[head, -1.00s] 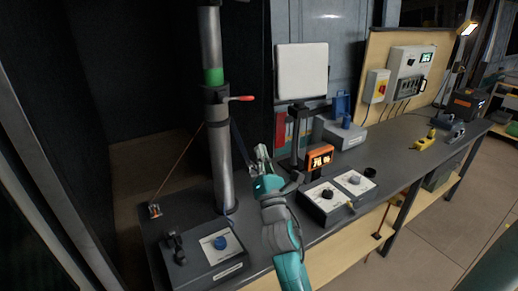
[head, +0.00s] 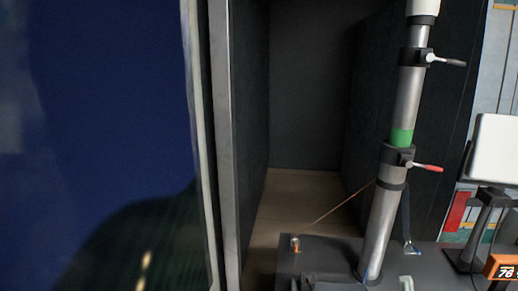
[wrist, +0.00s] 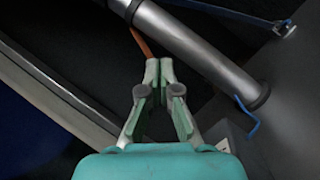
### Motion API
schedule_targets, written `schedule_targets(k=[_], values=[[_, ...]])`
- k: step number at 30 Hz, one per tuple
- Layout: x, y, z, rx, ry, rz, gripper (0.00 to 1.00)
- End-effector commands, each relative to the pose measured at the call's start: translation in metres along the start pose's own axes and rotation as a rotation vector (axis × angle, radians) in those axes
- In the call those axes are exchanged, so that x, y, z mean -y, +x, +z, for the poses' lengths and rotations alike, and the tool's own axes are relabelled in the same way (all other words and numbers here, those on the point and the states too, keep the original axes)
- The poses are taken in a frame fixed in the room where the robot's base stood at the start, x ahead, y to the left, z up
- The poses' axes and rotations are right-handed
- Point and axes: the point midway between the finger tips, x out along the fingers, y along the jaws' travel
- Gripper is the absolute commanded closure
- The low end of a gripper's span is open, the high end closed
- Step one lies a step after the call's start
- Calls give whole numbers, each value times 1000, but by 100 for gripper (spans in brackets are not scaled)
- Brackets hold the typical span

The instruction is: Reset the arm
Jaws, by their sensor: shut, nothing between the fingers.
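My gripper (wrist: 159,68) shows in the wrist view with its two fingertips together and nothing between them. An orange strap (wrist: 141,42) runs behind the fingertips. A grey metal pole (wrist: 200,48) crosses diagonally just beyond and to the right of them; I cannot tell the gap. My arm and gripper are not in the head view. There, the upright mast (head: 404,100) stands at the right, with a green band (head: 401,137) and a red-handled clamp (head: 425,167).
A dark bench top (head: 325,254) lies at the mast's foot. An orange strap (head: 337,205) slopes from its back-left corner to the mast. A metal post (head: 226,150) and a dark blue panel (head: 95,90) fill the left.

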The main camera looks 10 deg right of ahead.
Motion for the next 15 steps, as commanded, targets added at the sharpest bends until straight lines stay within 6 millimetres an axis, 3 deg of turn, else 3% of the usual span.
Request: schedule_targets(k=[1,6,15], values=[[4,-21,-14,-36,78,-14,100],[13,-85,-46,-132,361,-72,100],[16,-197,-77,-255,855,-233,100]])
